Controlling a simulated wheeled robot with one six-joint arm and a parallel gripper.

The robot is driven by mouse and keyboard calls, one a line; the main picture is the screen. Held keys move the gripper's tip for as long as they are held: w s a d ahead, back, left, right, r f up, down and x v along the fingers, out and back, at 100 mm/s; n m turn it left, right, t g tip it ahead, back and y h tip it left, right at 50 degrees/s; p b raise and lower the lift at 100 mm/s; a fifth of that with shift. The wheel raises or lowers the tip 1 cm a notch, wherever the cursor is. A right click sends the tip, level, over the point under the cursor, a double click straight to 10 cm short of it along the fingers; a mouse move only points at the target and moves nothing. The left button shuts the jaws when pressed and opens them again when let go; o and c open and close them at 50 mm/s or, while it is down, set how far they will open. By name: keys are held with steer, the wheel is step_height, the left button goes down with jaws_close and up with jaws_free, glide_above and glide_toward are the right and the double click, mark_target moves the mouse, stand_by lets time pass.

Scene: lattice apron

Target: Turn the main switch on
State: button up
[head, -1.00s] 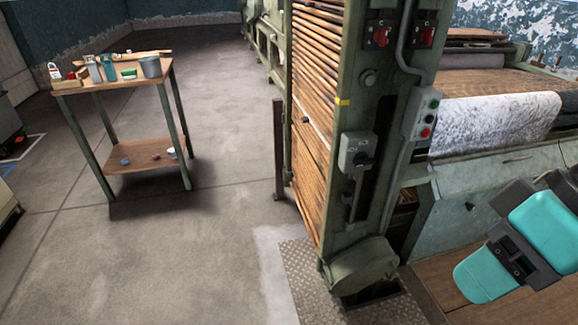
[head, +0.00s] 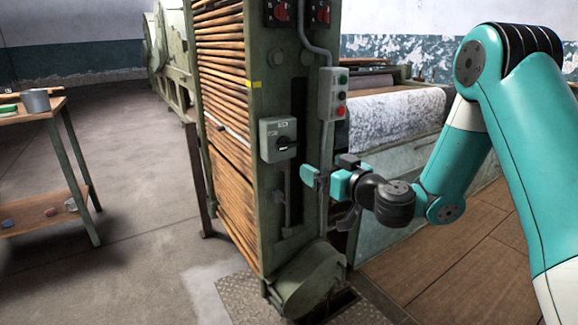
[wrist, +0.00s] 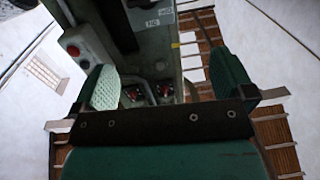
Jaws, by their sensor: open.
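The main switch (head: 267,143) looks like a grey box with a black rotary handle on the front of the green machine post. Its handle seems to lie roughly sideways; its exact setting is too small to tell. My gripper (head: 312,177) is open and empty, just right of the switch and a little lower, apart from it. In the wrist view my two green fingers (wrist: 164,78) are spread wide. What looks like the switch box (wrist: 150,15) shows at the top edge there, partly cut off.
A button box (head: 333,94) with green and red buttons hangs right of the switch. Two red knobs (head: 281,11) (head: 321,12) sit above on the post (head: 264,60). A vertical grey lever (head: 286,212) is below the switch. A table (head: 30,115) stands left; floor between is clear.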

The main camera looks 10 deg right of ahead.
steer(key=d, duration=0.1)
steer(key=p, duration=1.3)
glide_toward(290, 146)
steer(key=shift+m+h, duration=0.3)
steer(key=shift+h, duration=0.1)
steer(key=x, duration=0.8)
steer(key=shift+w+a+r, duration=0.2)
steer(key=shift+a, duration=0.25)
steer(key=shift+w+a, duration=0.15)
steer(key=shift+w, duration=0.55)
steer(key=shift+c, duration=0.5)
steer(key=c, duration=0.8)
